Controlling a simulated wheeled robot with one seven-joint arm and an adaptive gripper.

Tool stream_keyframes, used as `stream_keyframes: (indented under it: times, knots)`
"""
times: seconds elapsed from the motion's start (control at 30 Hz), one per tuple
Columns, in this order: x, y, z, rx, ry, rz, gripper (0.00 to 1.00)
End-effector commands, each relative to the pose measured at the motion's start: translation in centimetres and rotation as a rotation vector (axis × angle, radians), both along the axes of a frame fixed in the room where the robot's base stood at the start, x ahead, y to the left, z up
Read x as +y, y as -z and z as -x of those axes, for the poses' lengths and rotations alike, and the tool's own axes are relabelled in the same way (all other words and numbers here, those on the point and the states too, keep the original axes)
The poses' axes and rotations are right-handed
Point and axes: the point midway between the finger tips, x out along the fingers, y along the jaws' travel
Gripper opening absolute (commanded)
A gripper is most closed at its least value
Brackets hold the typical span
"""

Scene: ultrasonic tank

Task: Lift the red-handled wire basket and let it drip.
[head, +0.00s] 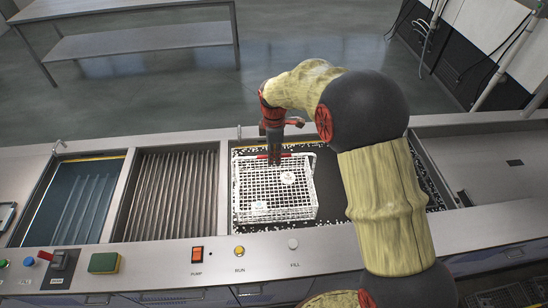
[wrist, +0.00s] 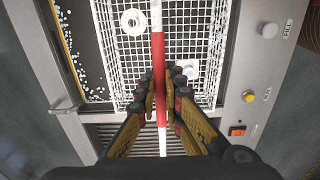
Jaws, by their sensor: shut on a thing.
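My gripper (wrist: 163,82) is shut on the red grip, one finger on each side. In the head view my gripper (head: 274,158) points down at the basket's far side. The basket looks roughly level. I cannot tell whether its bottom is clear of the liquid, and no drips are discernible.
White bits float around the basket. A ribbed compartment (head: 172,190) and a bluish one (head: 75,200) lie to the left. The front panel has a red PUMP switch (head: 197,254), a yellow RUN button (head: 239,251) and a FILL button (head: 293,244). A bare counter (head: 480,170) is right.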

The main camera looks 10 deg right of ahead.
Motion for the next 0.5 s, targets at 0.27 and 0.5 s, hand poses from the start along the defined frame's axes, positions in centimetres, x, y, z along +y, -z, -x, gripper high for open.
stream_keyframes:
  times: [0.27, 0.5]
  knots:
    - [0.0, -2.2, -0.1, -0.004, 0.0, -0.001, 0.0]
    - [0.0, -3.7, -0.2, -0.005, 0.0, -0.001, 0.0]
